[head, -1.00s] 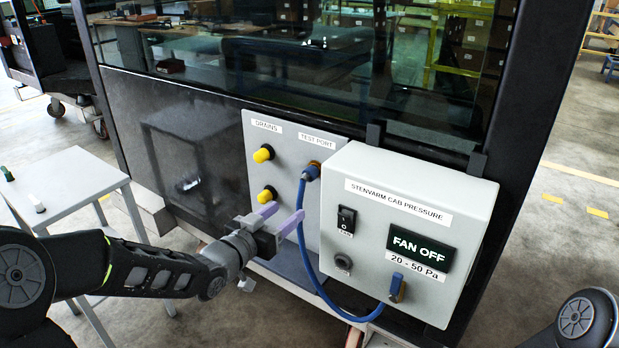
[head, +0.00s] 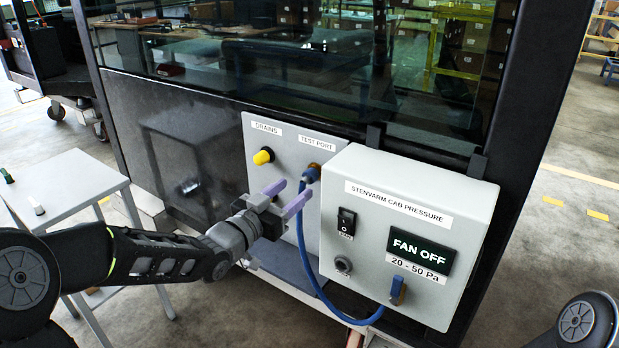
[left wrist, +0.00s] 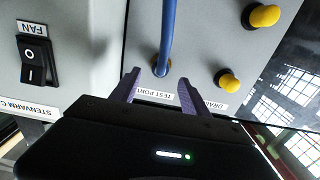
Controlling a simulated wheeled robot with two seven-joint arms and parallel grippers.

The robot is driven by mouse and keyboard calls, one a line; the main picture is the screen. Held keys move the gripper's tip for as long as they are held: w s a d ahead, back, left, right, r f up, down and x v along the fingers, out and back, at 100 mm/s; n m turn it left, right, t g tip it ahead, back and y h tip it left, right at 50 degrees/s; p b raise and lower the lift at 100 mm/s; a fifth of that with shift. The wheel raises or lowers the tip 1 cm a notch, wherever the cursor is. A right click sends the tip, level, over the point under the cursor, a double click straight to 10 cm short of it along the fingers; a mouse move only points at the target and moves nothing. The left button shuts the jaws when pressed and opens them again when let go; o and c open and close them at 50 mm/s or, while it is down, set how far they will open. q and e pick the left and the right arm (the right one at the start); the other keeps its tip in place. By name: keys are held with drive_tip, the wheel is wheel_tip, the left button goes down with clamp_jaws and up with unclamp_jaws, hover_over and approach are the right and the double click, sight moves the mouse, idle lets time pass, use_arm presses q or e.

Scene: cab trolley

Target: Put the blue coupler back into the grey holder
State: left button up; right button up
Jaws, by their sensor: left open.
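The blue coupler (head: 311,172) is at the brass-coloured test port on the grey panel, with a blue hose (head: 306,255) hanging from it. In the left wrist view the blue hose (left wrist: 167,35) runs down to the port between the finger directions. My left gripper (head: 288,196) is open, its two purple fingers pointing at the coupler from the lower left; I see no grip on it. The left gripper also shows in the left wrist view (left wrist: 158,88). My right gripper is out of view.
The grey pressure box (head: 465,215) stands out from the panel just right of the port. A grey table (head: 75,185) is at left.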

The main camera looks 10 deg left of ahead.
sight(303, 183)
use_arm(q)
drive_tip(key=b+x, duration=0.1)
drive_tip(key=x, duration=0.3)
drive_tip(key=shift+w+d+f, duration=0.1)
drive_tip(key=shift+w+f, duration=0.05)
drive_tip(key=shift+w, duration=0.15)
drive_tip(key=shift+b+x, duration=0.3)
drive_tip(key=shift+x, duration=0.55)
drive_tip(key=shift+b, duration=0.6)
drive_tip(key=shift+c, duration=0.2)
clamp_jaws()
idle(0.6)
idle(0.3)
drive_tip(key=shift+s, duration=0.15)
drive_tip(key=shift+v, duration=2.9)
